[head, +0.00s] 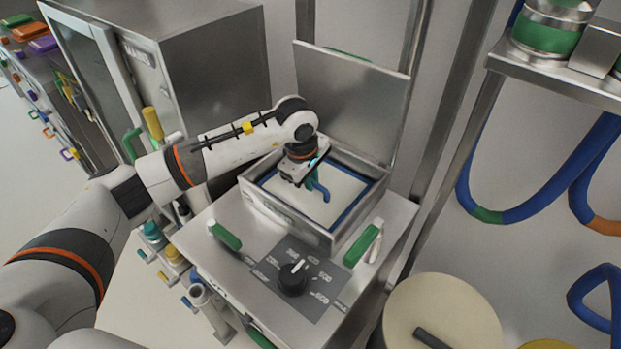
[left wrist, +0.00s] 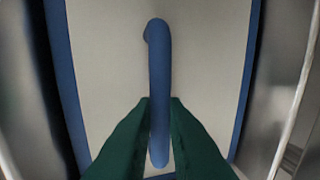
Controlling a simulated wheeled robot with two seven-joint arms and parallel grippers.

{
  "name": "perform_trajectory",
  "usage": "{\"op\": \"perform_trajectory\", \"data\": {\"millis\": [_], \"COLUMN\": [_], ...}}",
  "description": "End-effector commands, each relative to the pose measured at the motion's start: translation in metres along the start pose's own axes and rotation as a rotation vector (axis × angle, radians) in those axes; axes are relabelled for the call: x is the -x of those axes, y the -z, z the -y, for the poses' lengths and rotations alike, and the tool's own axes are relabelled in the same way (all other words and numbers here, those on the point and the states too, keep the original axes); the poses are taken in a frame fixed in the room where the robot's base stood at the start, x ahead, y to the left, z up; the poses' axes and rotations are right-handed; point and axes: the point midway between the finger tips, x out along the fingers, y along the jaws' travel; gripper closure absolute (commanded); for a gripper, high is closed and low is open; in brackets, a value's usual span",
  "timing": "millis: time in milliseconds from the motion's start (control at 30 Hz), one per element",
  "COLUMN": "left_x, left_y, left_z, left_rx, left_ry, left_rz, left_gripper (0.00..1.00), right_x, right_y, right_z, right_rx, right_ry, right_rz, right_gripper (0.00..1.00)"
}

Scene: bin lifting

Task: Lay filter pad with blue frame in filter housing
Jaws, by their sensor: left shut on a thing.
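The filter pad (head: 338,203) is a pale panel with a blue frame and a blue handle. It lies inside the steel filter housing (head: 289,229), whose lid (head: 352,95) stands open behind it. My left gripper (head: 311,184) is over the housing, its green fingers shut on the blue handle. In the left wrist view the fingers (left wrist: 160,125) close on both sides of the handle (left wrist: 159,65), and the pad's pale face and blue frame fill the middle. Whether the pad rests fully on the housing floor cannot be told. My right gripper is not in view.
A control panel with a black knob (head: 293,277) is on the steel top in front of the housing, between green handles (head: 224,236). A steel cabinet (head: 215,80) stands behind left. A round pale drum (head: 440,312) stands front right, and blue hoses (head: 520,205) hang at right.

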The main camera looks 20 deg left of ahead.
Motion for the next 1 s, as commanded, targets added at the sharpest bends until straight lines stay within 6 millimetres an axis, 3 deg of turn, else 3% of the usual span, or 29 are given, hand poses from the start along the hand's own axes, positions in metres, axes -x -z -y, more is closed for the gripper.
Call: {"op": "perform_trajectory", "data": {"millis": [300, 333, 467, 767, 1000], "left_x": [-0.001, -0.001, -0.001, -0.001, 0.029], "left_y": [0.0, 0.0, 0.0, 0.0, -0.001], "left_z": [0.0, 0.0, -0.001, -0.001, 0.0], "left_rx": [0.0, 0.0, 0.0, 0.0, -0.002], "left_ry": [0.0, -0.001, -0.001, -0.002, 0.004], "left_rz": [0.0, 0.0, 0.0, 0.0, 0.002], "left_gripper": [1.0, 0.85, 0.63, 0.62, 0.62], "right_x": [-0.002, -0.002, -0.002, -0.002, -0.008], "right_y": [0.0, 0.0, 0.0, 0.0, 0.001], "right_z": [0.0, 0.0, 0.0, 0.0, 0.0], "right_rx": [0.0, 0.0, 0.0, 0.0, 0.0], "right_ry": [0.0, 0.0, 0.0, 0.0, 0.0], "right_rz": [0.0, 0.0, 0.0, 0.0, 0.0], "right_gripper": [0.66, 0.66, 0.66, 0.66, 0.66]}}
